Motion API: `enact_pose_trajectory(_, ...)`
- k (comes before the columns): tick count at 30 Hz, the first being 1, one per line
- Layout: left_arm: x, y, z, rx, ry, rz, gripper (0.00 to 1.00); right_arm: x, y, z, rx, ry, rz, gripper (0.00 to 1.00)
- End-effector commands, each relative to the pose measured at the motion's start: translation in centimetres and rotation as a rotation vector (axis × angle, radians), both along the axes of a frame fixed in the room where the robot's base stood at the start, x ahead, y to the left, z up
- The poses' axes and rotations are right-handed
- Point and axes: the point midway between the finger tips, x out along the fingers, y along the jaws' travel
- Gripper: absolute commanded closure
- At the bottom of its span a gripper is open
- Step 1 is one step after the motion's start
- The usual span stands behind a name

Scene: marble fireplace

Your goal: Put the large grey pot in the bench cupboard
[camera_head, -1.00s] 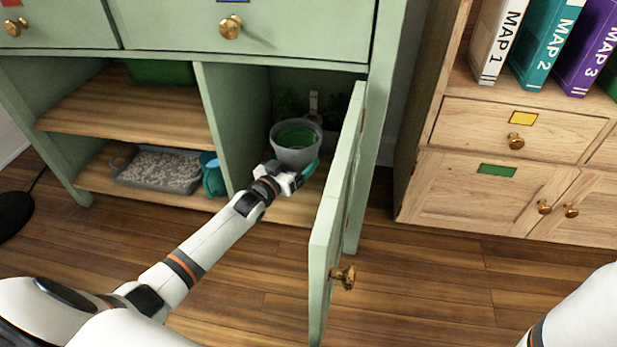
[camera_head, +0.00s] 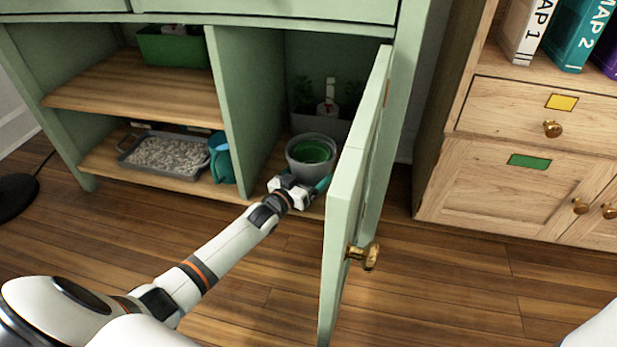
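The grey pot (camera_head: 294,158), with a green round interior or a green pot nested in it, is upright inside the right compartment of the green bench cupboard (camera_head: 230,120). The cupboard door (camera_head: 345,210) stands open toward me, its brass knob (camera_head: 364,255) facing right. My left gripper (camera_head: 308,186) is at the compartment's opening, just in front of and below the pot. A teal piece shows at its tip by the door; I cannot tell whether the fingers are open or touch the pot. My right gripper is out of view; only a bit of that arm shows bottom right.
A grey planter with plants (camera_head: 303,118) stands behind the pot. The left shelves hold a green box (camera_head: 172,50), a tray of pebbles (camera_head: 165,155) and a teal watering can (camera_head: 221,160). A wooden cabinet (camera_head: 430,165) with binders stands right. The floor in front is clear.

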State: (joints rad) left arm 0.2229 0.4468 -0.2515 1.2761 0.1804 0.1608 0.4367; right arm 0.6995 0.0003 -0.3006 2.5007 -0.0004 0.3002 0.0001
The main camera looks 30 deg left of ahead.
Motion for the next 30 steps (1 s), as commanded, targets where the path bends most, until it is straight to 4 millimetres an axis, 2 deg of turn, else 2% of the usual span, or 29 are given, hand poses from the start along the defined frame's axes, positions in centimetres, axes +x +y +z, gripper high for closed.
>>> enact_pose_trajectory(5,0.0,0.0,-0.3,0.000,-0.001,0.000,0.30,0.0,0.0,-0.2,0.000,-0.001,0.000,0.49)
enact_pose_trajectory(6,0.0,0.0,-0.2,0.000,0.000,0.000,0.00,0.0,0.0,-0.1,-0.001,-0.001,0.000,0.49)
enact_pose_trajectory(14,0.0,0.0,0.0,0.000,0.000,0.000,0.00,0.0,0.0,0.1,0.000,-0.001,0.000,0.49)
enact_pose_trajectory(17,-0.8,0.1,0.2,-0.001,0.003,0.000,0.00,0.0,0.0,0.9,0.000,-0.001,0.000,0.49)
enact_pose_trajectory(20,-2.4,0.3,0.4,0.000,0.006,0.000,0.00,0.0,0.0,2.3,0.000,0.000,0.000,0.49)
enact_pose_trajectory(24,-5.5,0.7,0.6,0.000,0.007,0.000,0.00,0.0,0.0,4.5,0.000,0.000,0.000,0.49)
enact_pose_trajectory(30,-9.4,1.3,0.5,0.000,0.005,0.000,0.00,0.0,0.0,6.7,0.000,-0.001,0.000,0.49)
